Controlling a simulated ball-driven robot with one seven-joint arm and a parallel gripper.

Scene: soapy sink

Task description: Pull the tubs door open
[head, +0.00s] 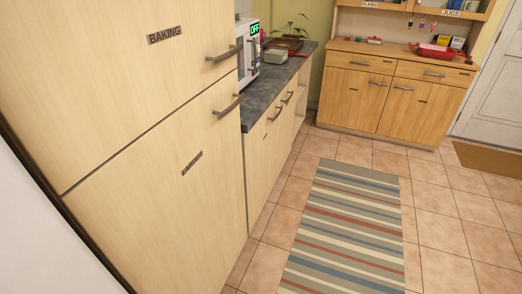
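No door label that I can read says tubs. A tall pale wood cupboard fills the left side. Its upper door (130,75) is labelled BAKING, and its lower door (165,210) has a small dark label too blurred to read. Both are shut, with metal bar handles near their right edges: the upper handle (222,54) and the lower handle (228,106). The low counter cabinet (265,150) beyond has shut fronts with handles and a tiny unreadable label. My gripper is not in view.
A microwave (248,55) stands on the dark counter (270,88). A wooden hutch (390,95) with shut doors stands at the back, with a white door (497,95) at far right.

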